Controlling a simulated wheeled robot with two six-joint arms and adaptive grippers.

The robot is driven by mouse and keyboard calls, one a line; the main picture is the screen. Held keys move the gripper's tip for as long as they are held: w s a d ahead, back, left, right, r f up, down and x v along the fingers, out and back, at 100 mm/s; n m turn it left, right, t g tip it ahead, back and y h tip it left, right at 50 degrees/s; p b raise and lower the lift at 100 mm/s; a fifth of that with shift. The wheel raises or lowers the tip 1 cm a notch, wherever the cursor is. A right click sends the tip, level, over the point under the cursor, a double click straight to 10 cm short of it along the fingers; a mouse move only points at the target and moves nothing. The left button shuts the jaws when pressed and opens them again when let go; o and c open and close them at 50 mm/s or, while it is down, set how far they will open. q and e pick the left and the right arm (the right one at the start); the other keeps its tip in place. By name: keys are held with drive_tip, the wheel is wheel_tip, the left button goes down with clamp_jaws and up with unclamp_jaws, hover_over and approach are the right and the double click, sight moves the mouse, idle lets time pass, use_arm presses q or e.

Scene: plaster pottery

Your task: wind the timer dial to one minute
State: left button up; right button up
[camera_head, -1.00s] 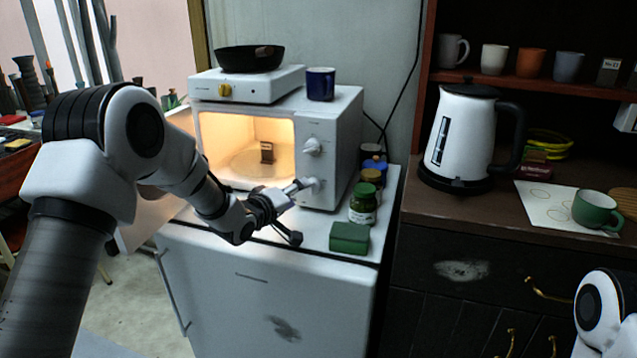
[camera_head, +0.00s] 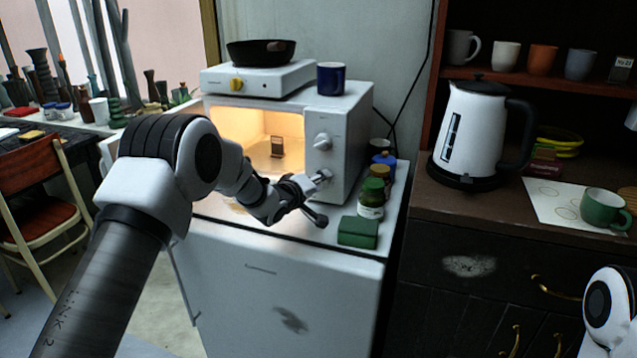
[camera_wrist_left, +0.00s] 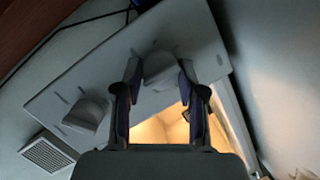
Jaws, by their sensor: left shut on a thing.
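The white microwave (camera_head: 345,130) stands on a white cabinet with its lit inside open to view. Its front has two round white dials, an upper one (camera_head: 322,142) and a lower one (camera_head: 325,177). My left gripper (camera_head: 316,183) is at the lower dial. In the left wrist view its two fingers (camera_wrist_left: 159,88) close on both sides of that dial (camera_wrist_left: 160,67); the other dial (camera_wrist_left: 85,113) stands apart from them. The dial markings are too small to read. My right gripper is out of view.
A small dark block (camera_head: 277,147) stands inside the microwave. A hotplate (camera_head: 255,80) with a black pan (camera_head: 260,52) and a blue mug (camera_head: 331,78) are on top. Jars (camera_head: 371,198) and a green box (camera_head: 358,232) stand close to the right of my left gripper.

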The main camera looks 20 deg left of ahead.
use_arm(q)
drive_tip(key=shift+m, duration=0.3)
drive_tip(key=shift+m+y, duration=0.6)
drive_tip(key=shift+m, duration=0.3)
drive_tip(key=m+y+b, duration=0.1)
drive_tip(key=m+b, duration=0.1)
drive_tip(key=m, duration=0.1)
drive_tip(key=shift+d+g+y, duration=0.2)
drive_tip(key=shift+g+y, duration=0.1)
drive_tip(key=shift+y, duration=0.1)
drive_tip(key=shift+m+y+b, duration=0.4)
drive_tip(key=shift+m+y, duration=0.1)
drive_tip(key=shift+m, duration=0.7)
drive_tip(key=shift+d+r+m+y+p, duration=0.15)
drive_tip(key=shift+m+y+p, duration=0.35)
drive_tip(key=shift+m, duration=0.5)
drive_tip(key=m+y+p, duration=0.1)
drive_tip(key=m, duration=0.1)
drive_tip(key=shift+m+p, duration=0.4)
drive_tip(key=shift+d+f+m+t+y+p, duration=0.15)
drive_tip(key=shift+m+t+y+p, duration=0.3)
drive_tip(key=shift+m, duration=0.55)
drive_tip(key=shift+f+m+t+y, duration=0.2)
drive_tip(key=shift+m+y, duration=0.25)
drive_tip(key=shift+m, duration=0.45)
